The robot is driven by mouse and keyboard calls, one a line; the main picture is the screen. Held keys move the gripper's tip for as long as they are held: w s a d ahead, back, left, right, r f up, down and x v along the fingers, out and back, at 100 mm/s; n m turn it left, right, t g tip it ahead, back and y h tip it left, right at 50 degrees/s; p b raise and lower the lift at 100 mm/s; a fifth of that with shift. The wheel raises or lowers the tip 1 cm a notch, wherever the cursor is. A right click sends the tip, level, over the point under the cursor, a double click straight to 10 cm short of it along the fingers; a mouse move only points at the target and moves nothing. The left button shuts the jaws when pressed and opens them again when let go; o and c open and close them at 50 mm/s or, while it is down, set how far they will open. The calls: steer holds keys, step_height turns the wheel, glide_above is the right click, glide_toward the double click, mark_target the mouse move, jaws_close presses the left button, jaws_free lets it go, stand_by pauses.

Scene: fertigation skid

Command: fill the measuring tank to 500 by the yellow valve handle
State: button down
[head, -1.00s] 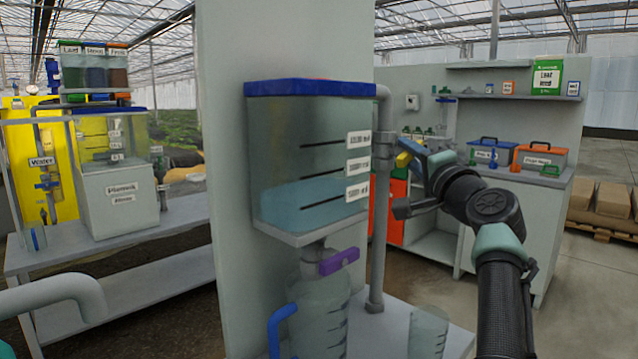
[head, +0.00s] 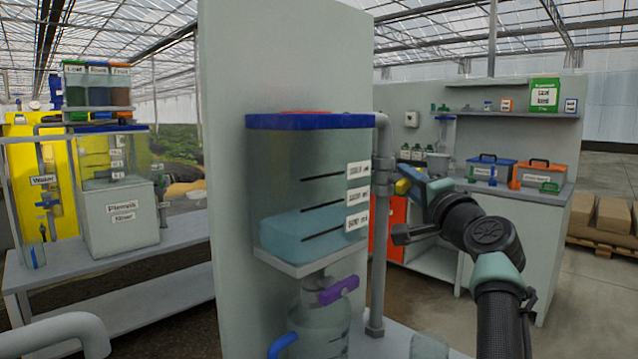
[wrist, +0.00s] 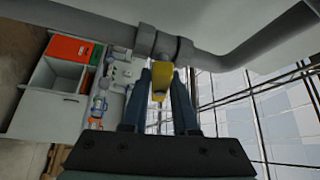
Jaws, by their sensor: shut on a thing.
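The measuring tank (head: 270,185) is a clear box with a blue lid, fixed to a pale panel. It has three black level lines with labels too blurred to read surely. Blue water (head: 290,232) stands in it, its surface above the lowest line and near the middle one. The yellow valve handle (head: 403,187) sits on the grey pipe right of the tank. My gripper (head: 412,180) is shut on this handle. In the wrist view the yellow handle (wrist: 160,84) shows between the fingers of my gripper (wrist: 160,75), just below the pipe fitting.
A purple-handled valve (head: 338,291) is under the tank, above a clear jug (head: 318,335) with a blue handle. The vertical grey pipe (head: 378,270) runs close beside my gripper. A workbench (head: 520,190) with toolboxes stands behind right; another dosing station (head: 120,215) stands left.

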steer(key=shift+r+m+g+h+p, duration=0.2)
steer(key=shift+m+g+p, duration=0.5)
steer(key=shift+p, duration=2.4)
steer(key=shift+r+m+g+h+p, duration=0.3)
steer(key=shift+m+p, duration=0.6)
steer(key=shift+p, duration=2.2)
steer(key=shift+f+m+p, duration=0.3)
steer(key=shift+f+p, duration=0.15)
steer(key=shift+p, duration=0.3)
steer(key=c, duration=0.6)
jaws_free()
steer(key=shift+c, duration=0.2)
steer(key=s+d+p, duration=0.2)
steer(key=s+d, duration=0.3)
